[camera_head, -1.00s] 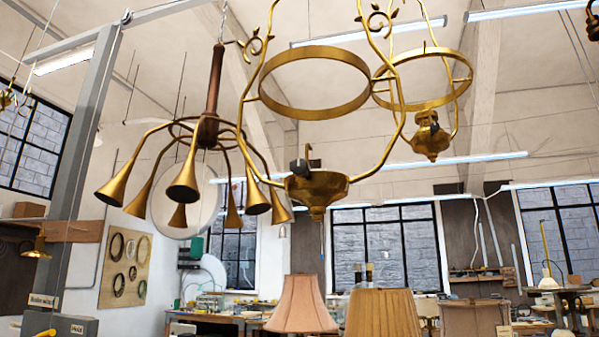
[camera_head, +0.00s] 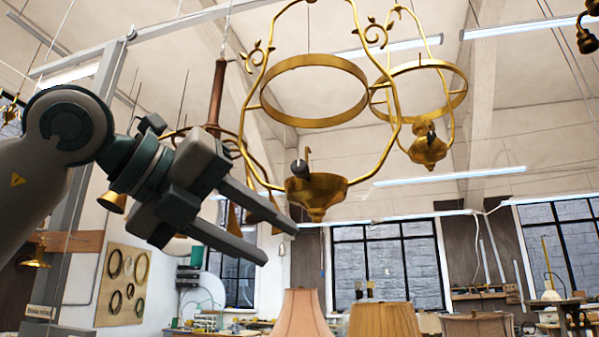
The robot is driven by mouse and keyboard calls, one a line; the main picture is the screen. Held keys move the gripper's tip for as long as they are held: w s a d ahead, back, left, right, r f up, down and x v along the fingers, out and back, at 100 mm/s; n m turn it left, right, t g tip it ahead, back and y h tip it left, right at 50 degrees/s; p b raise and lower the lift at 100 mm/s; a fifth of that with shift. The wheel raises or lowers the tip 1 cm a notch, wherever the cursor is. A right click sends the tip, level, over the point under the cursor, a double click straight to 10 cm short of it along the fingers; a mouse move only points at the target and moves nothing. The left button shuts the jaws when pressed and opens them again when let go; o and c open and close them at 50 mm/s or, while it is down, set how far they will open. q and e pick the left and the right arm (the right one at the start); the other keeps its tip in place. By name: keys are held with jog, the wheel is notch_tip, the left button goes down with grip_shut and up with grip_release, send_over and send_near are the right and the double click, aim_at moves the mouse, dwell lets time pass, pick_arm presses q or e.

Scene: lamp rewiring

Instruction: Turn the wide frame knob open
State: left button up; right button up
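The nearer, larger brass frame (camera_head: 322,119) hangs in the middle, with a wide ring and curved side arms above a brass bowl (camera_head: 318,194). A small dark knob (camera_head: 299,167) sits at the bowl's upper left, beside a short upright hook. My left gripper (camera_head: 278,244) reaches in from the left, with its two dark fingers apart and nothing between them. Its fingertips are below and left of the knob in the picture, apart from it. My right gripper is not in view.
A second brass frame (camera_head: 429,147) hangs close behind on the right. A horn-armed chandelier (camera_head: 216,92) hangs at left, largely hidden by my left arm. A pink lampshade (camera_head: 300,314) and a tan pleated one (camera_head: 384,320) stand below. Space right of the frames looks open.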

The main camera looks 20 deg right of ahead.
aim_at(297, 164)
pick_arm(q)
jog(key=s+a+r+n+t+y, duration=0.1)
jog(key=s+a+r+t, duration=0.1)
jog(key=s+r+t, duration=0.2)
jog(key=s+a+r+t+y+b, duration=0.1)
jog(key=s+r+t, duration=0.3)
jog(key=s, duration=0.6)
notch_tip(297, 164, up, 2)
jog(key=shift+s+a+n+t+y, duration=0.35)
jog(key=shift+a+y, duration=0.25)
jog(key=shift+a, duration=0.3)
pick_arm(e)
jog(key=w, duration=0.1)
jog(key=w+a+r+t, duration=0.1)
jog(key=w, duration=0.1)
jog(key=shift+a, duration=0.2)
pick_arm(q)
jog(key=shift+w+d, duration=0.1)
jog(key=shift+w, duration=0.1)
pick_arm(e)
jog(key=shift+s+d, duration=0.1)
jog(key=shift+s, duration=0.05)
